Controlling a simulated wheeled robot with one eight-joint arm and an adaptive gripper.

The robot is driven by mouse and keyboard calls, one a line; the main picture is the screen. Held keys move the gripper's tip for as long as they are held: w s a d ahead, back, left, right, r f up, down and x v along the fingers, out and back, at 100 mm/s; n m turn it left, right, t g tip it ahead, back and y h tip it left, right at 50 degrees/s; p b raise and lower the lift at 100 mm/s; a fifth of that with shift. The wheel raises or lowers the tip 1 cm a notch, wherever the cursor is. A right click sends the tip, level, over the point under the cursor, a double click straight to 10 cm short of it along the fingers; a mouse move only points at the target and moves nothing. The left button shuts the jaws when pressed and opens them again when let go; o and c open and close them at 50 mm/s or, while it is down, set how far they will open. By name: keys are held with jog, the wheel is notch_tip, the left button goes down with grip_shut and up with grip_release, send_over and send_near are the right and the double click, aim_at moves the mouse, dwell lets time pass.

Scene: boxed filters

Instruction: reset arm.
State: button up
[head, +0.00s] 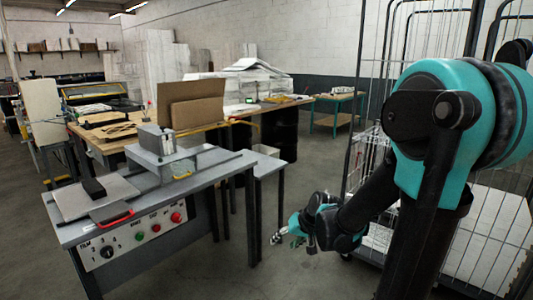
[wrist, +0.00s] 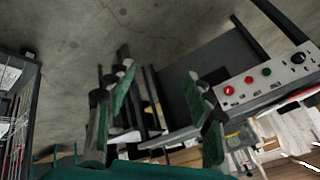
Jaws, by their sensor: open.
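My gripper (head: 279,236) hangs low in the head view, at the end of my teal and black arm, to the right of the grey machine table (head: 228,174). It is apart from the table and from the wire cage trolley. In the wrist view my gripper (wrist: 158,82) shows two green-padded fingers spread wide, with nothing between them. The machine's control panel (wrist: 262,80) shows beyond the right finger, and bare floor lies above. The picture there is tilted. The arm's upper links cover part of the trolley in the head view.
The control panel (head: 137,234) has a knob and coloured buttons. A wire cage trolley (head: 359,145) stands close on the right, and its edge shows in the wrist view (wrist: 18,110). Cardboard (head: 192,103) stands on a bench behind. Floor between table and trolley is clear.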

jog(key=s+d+f+h, duration=0.3)
jog(key=s+d+h, duration=0.1)
jog(key=s+d, duration=0.8)
jog(key=shift+s+d+f+g+h, duration=0.2)
jog(key=shift+s+d+g+h, duration=0.15)
jog(key=shift+s, duration=0.75)
